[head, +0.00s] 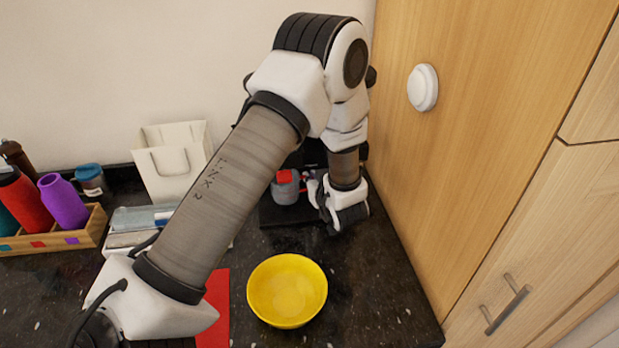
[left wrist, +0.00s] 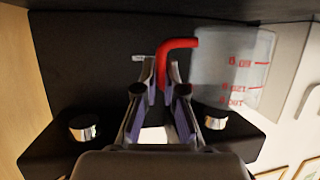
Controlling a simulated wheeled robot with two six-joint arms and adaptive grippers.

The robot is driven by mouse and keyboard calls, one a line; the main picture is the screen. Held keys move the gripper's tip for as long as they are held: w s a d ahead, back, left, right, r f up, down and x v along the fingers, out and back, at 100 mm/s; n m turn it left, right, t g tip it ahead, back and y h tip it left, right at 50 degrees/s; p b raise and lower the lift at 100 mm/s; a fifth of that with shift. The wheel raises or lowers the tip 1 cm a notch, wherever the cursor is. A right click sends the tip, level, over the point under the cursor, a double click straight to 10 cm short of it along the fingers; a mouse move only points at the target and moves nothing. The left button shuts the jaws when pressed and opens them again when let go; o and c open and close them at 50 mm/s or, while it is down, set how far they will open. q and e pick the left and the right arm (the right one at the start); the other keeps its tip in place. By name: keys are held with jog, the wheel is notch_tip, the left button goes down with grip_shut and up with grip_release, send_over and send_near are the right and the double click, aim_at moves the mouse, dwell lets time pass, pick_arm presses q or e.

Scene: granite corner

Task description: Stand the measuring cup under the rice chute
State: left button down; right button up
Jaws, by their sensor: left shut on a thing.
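The measuring cup (left wrist: 235,65) is clear with red markings and a red handle (left wrist: 180,44). In the head view the cup (head: 286,190) is at the black dispenser's dark base (head: 275,215), partly behind my arm. My left gripper (left wrist: 163,85) is shut on the red handle, and the cup is beside the fingers. It also shows in the head view (head: 318,190). The dispenser's black body (left wrist: 100,60) with silver knobs fills much of the left wrist view. I cannot make out the chute. Whether the cup touches the base is unclear. My right gripper is out of view.
A wooden cabinet (head: 470,150) closes off the right side. A yellow bowl (head: 287,290) stands in front on the dark granite, near a red mat (head: 218,300). A white paper bag (head: 172,165) and a wooden crate of bottles (head: 60,238) stand at left.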

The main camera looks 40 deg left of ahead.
pick_arm(q)
jog(key=shift+w+a+f+p, duration=0.15)
jog(key=shift+a+f+p, duration=0.15)
jog(key=shift+a+f, duration=0.45)
jog(key=shift+f, duration=0.15)
jog(key=shift+d+f, duration=0.15)
jog(key=shift+d, duration=0.05)
jog(key=c, duration=1.4)
grip_release()
jog(key=shift+o, duration=0.6)
jog(key=shift+a, duration=0.1)
